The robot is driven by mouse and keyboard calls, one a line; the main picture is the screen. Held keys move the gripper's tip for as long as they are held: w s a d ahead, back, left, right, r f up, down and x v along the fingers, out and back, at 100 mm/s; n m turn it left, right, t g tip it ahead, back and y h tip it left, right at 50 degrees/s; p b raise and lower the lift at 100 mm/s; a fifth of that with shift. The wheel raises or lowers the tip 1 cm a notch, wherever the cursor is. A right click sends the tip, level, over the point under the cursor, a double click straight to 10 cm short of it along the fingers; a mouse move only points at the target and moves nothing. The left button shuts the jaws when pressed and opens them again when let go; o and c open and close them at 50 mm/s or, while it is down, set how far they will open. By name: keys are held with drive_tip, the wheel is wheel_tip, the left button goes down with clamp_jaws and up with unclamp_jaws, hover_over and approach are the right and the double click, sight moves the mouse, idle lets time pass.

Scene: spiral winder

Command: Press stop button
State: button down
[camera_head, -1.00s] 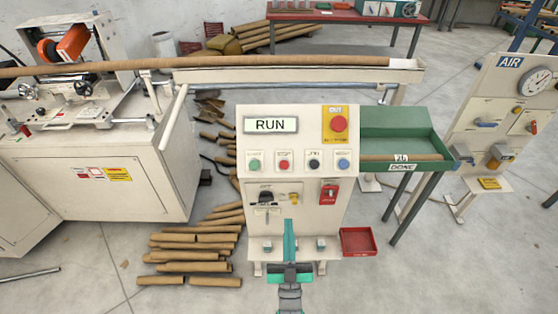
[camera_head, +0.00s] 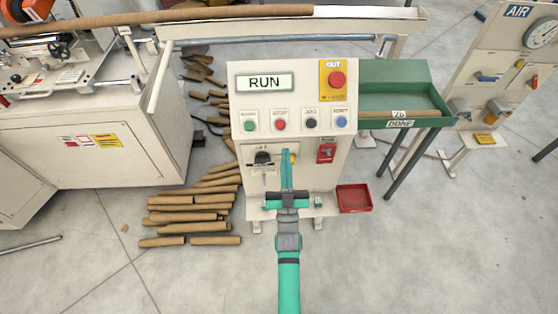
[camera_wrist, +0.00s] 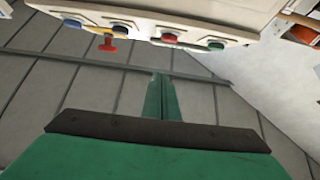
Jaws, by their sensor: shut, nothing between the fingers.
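The control panel (camera_head: 237,102) stands upright with a display reading RUN (camera_head: 264,82). Its lower button row has a green, a red, a black and a blue button. The red stop button (camera_head: 280,124) is second from left; it also shows in the wrist view (camera_wrist: 168,38). A larger red mushroom button (camera_head: 337,79) sits on a yellow plate at upper right. My gripper (camera_head: 286,155) is shut and empty, pointing toward the panel. In the head view its tip appears just below the red button. In the wrist view the fingertips (camera_wrist: 160,80) look apart from the buttons.
Below the row are a black selector (camera_head: 263,158) and a red switch (camera_head: 326,151). A green tray (camera_head: 415,75) stands at right, a red bin (camera_head: 355,198) on the floor. Brown tubes (camera_head: 190,217) lie at left. A long tube (camera_head: 190,15) spans the winder behind.

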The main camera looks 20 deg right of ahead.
sight(280, 124)
drive_tip(key=shift+w+d+r, duration=0.25)
drive_tip(key=shift+w, duration=1.2)
drive_tip(key=shift+w+d+r, duration=0.2)
drive_tip(key=shift+w+r, duration=0.05)
drive_tip(key=shift+w, duration=1.2)
drive_tip(key=shift+w+d+r, duration=0.25)
drive_tip(key=shift+w, duration=1.2)
